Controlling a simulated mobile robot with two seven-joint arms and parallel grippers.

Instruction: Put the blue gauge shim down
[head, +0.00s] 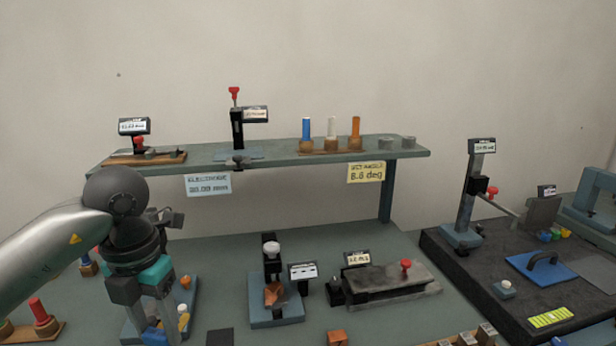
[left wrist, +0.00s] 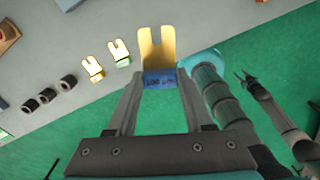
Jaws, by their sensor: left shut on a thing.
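The blue gauge shim (left wrist: 158,79) shows in the left wrist view as a brass-yellow forked plate with a blue grip block. My left gripper (left wrist: 158,84) is shut on the blue block, and the fork points away from the fingers. In the head view my left gripper (head: 156,318) points down at the lower left, over the front of the bench. Whether the shim touches anything below is unclear. A slim dark arm with two small prongs (left wrist: 244,77), possibly my right gripper, shows at the right of the wrist view; its opening is too small to judge.
Two similar forked shims, one yellow (left wrist: 93,68) and one green (left wrist: 120,55), rest on the grey bench (left wrist: 60,45), near several dark cylinders (left wrist: 48,95). A copper-coloured fixture (head: 274,294) and a grey block device (head: 385,283) stand right of my gripper. A raised shelf (head: 280,152) spans behind.

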